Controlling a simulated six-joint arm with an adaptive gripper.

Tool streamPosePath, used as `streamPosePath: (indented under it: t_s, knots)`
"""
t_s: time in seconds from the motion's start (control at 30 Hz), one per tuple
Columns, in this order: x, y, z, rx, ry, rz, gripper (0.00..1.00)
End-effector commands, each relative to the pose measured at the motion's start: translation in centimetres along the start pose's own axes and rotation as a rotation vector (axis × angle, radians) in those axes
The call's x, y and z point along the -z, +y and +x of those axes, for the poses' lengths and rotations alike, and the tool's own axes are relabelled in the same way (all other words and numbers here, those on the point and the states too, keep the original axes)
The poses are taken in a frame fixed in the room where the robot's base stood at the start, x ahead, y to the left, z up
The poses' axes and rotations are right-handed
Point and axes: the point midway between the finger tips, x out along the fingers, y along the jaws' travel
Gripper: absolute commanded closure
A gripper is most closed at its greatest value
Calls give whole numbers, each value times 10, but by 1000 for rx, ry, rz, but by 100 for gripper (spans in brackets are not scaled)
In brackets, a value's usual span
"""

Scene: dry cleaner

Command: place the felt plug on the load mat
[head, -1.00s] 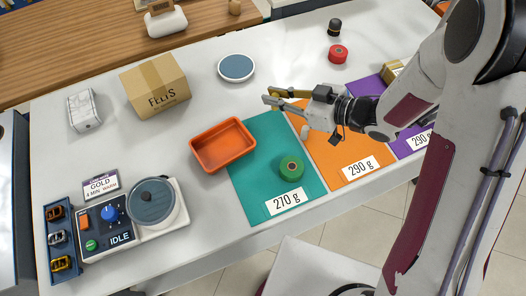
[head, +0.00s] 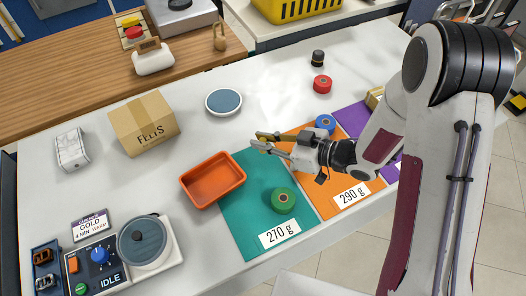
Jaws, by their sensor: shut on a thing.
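My gripper (head: 257,142) hangs above the far edge of the teal mat (head: 240,165), its fingertips pointing left. A small mustard-brown piece (head: 266,136) shows at its fingertips, largely hidden by the fingers; it may be the felt plug, but its shape is not clear. No label names a load mat. Candidates are a round blue-grey pad (head: 224,102) with a white rim, lying on the table up and left of the gripper, and the flat teal, orange (head: 310,195) and purple (head: 352,117) mats.
An orange tray (head: 184,181) stands left of the teal mat, which bears a green roll (head: 283,201). A blue roll (head: 325,122) is by the orange mat. A red roll (head: 322,84), a carton (head: 145,122) and an IDLE device (head: 168,250) stand around. White table between pad and tray is clear.

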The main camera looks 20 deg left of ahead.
Motion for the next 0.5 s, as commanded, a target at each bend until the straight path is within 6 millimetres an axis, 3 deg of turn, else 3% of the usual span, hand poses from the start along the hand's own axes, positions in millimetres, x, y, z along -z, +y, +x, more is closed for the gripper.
streamPosePath:
  t_s: [0.5]
  knots:
    - [-10, 0, 4, -1, 0, 0, 96]
